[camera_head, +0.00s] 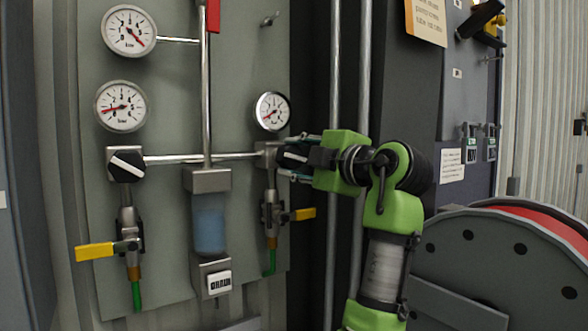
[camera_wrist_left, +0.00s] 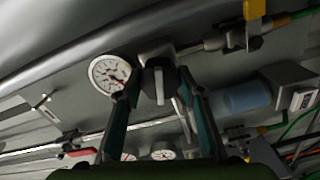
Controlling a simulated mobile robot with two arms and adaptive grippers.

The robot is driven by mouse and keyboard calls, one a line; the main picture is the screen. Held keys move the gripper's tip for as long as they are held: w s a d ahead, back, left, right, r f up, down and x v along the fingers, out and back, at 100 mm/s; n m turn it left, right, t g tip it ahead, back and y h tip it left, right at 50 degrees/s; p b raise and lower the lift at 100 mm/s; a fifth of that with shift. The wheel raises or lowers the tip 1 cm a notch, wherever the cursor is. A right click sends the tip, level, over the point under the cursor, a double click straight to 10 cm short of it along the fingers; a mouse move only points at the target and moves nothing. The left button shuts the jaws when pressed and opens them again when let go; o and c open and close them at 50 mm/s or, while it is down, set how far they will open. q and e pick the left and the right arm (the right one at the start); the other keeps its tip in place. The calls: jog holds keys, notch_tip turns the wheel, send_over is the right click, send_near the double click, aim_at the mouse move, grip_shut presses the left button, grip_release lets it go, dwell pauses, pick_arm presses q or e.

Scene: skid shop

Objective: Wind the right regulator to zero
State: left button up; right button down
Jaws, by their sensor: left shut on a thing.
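The right regulator knob (camera_head: 289,155) is black with a light bar and sits at the right end of the horizontal pipe. My left gripper (camera_head: 284,158) is shut on it, fingers above and below. In the left wrist view the knob (camera_wrist_left: 158,80) shows between the two teal fingers, with its pale bar along the fingers. The round gauge (camera_head: 272,111) above the knob has a red needle toward the lower left; its exact reading is too small to tell. It also shows in the left wrist view (camera_wrist_left: 109,74). My right gripper is not in view.
The left regulator (camera_head: 126,163) has its own gauge (camera_head: 121,106), with another gauge (camera_head: 129,31) above. Yellow-handled valves (camera_head: 95,251) (camera_head: 304,214) hang below both regulators. A blue bowl (camera_head: 208,228) hangs between them. Vertical pipes (camera_head: 335,75) and a large reel (camera_head: 480,255) stand to the right.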

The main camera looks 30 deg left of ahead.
pick_arm(q)
jog(key=shift+f+n+b, duration=0.1)
jog(key=shift+n+b, duration=0.3)
jog(key=shift+n, duration=0.8)
jog(key=o, duration=1.1)
jog(key=shift+s, duration=0.1)
jog(key=shift+d, duration=0.1)
jog(key=shift+s+d, duration=0.1)
jog(key=shift+d, duration=0.25)
jog(key=v, duration=0.6)
jog(key=shift+s+d, duration=0.15)
jog(key=shift+d, duration=0.1)
